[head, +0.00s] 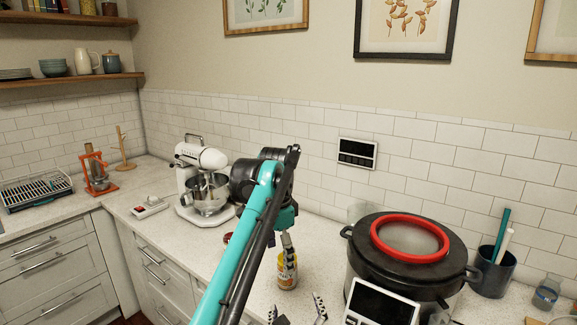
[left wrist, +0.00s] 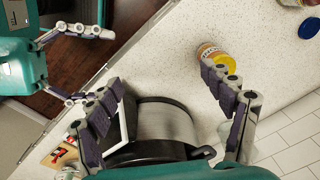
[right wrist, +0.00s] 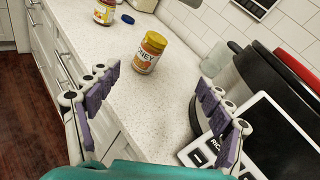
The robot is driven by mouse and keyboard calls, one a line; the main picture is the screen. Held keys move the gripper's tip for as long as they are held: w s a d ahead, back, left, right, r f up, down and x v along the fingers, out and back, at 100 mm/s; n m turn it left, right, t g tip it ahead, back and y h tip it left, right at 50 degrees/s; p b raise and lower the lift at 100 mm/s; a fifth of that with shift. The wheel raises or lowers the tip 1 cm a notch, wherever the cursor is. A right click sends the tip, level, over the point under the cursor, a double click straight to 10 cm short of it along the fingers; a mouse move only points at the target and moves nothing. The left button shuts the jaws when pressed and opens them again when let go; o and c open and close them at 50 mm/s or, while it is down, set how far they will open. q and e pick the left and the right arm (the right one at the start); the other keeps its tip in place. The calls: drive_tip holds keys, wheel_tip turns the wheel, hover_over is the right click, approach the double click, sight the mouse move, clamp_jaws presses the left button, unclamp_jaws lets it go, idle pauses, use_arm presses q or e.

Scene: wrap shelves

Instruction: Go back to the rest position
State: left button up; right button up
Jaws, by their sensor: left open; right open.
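My left gripper (head: 287,239) is above the counter beside the wall, pointing down, with its fingers partly hidden by the arm. It is open and empty in the left wrist view (left wrist: 162,76). My right gripper (head: 297,310) is low at the bottom edge of the head view, mostly cut off. It is open and empty in the right wrist view (right wrist: 160,76).
A large dark pot (head: 360,250) with a red ring (head: 379,239) and a front display stands right of the jar. A white stand mixer (head: 200,157) is at left. Counter around the honey jar is clear.

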use_arm(q)
drive_tip(key=s+a+f+n+t, duration=0.3)
drive_tip(key=s+a+n, duration=0.3)
drive_tip(key=s+a, duration=0.5)
use_arm(e)
drive_tip(key=s+r+n+y, duration=0.5)
drive_tip(key=r+n+y, duration=0.15)
drive_tip(key=n, duration=1.35)
use_arm(q)
drive_tip(key=s+a+f+n+t, duration=0.1)
drive_tip(key=s+a+f+n, duration=0.1)
drive_tip(key=s+f, duration=0.5)
drive_tip(key=s+a+f+n+t, duration=0.2)
drive_tip(key=s+f+n, duration=0.3)
drive_tip(key=s+f, duration=0.3)
drive_tip(key=shift+s+a, duration=0.25)
drive_tip(key=shift+s, duration=0.3)
use_arm(e)
drive_tip(key=s+d+f+n+g+h, duration=0.7)
drive_tip(key=s+d+f+n, duration=0.5)
drive_tip(key=d+f, duration=0.3)
drive_tip(key=shift+s+d+g, duration=0.6)
drive_tip(key=shift+s+g, duration=0.2)
drive_tip(key=shift+g, duration=0.1)
